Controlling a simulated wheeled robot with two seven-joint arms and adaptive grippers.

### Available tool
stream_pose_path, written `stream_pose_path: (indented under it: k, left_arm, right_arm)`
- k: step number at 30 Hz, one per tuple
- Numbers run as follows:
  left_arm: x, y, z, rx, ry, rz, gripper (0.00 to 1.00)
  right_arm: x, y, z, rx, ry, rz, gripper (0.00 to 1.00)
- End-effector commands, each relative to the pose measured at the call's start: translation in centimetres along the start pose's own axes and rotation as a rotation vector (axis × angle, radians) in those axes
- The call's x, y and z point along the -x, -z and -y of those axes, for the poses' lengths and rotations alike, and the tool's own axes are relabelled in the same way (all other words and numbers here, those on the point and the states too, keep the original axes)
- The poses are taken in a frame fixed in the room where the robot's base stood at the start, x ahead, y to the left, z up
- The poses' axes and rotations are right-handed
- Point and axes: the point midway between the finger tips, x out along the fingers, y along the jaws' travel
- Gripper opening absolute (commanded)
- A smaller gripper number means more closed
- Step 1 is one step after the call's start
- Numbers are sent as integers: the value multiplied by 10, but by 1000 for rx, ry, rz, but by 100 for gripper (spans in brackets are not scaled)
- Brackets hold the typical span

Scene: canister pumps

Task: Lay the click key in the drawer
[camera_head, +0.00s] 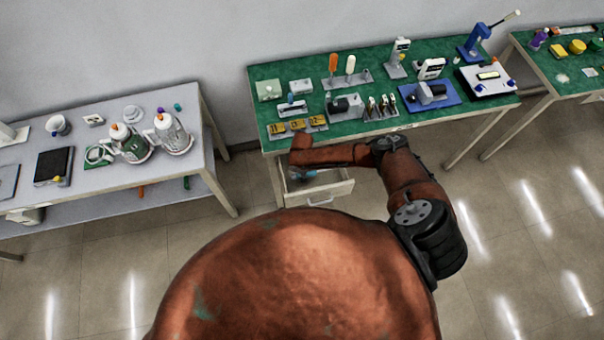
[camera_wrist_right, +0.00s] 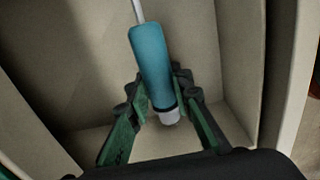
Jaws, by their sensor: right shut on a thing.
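The click key has a teal handle (camera_wrist_right: 153,65) with a dark band, a pale end and a thin metal shaft that runs out of the top of the wrist view. My right gripper (camera_wrist_right: 165,105) is shut on the key near its pale end. The open drawer (camera_head: 322,194) is under the green table's left end, and its pale walls (camera_wrist_right: 285,85) surround the key in the wrist view. In the head view the key's blue handle (camera_head: 311,173) shows partly, over the drawer opening. I cannot tell whether it touches the drawer floor. My left gripper is out of view.
The green table (camera_head: 385,68) above the drawer holds a numbered yellow-block rack (camera_head: 297,125), a tool stand (camera_head: 348,78) and several devices. A grey bench (camera_head: 130,172) with pump bottles stands at left. My right forearm crosses in front of the table edge.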

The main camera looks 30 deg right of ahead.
Motion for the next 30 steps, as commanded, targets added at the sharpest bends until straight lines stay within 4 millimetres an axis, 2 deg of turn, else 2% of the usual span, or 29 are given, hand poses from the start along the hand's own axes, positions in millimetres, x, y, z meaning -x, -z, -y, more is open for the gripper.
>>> stream_pose_path:
  k: [3, 11, 12, 18, 21, 30]
  left_arm:
    - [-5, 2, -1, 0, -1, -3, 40]
    - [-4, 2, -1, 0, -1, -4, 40]
    - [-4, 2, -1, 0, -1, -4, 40]
    - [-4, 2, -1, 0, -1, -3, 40]
    - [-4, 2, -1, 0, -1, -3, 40]
    - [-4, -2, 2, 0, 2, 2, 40]
  right_arm:
    - [-6, 0, 0, 0, 0, 0, 0]
    - [-5, 0, 0, 0, 0, 0, 0]
    - [-5, 0, 0, 0, 0, 0, 21]
    - [-6, 0, 0, 0, 0, 0, 35]
    - [-6, 0, 0, 0, 0, 0, 40]
    - [-4, 0, 0, 0, 1, 0, 40]
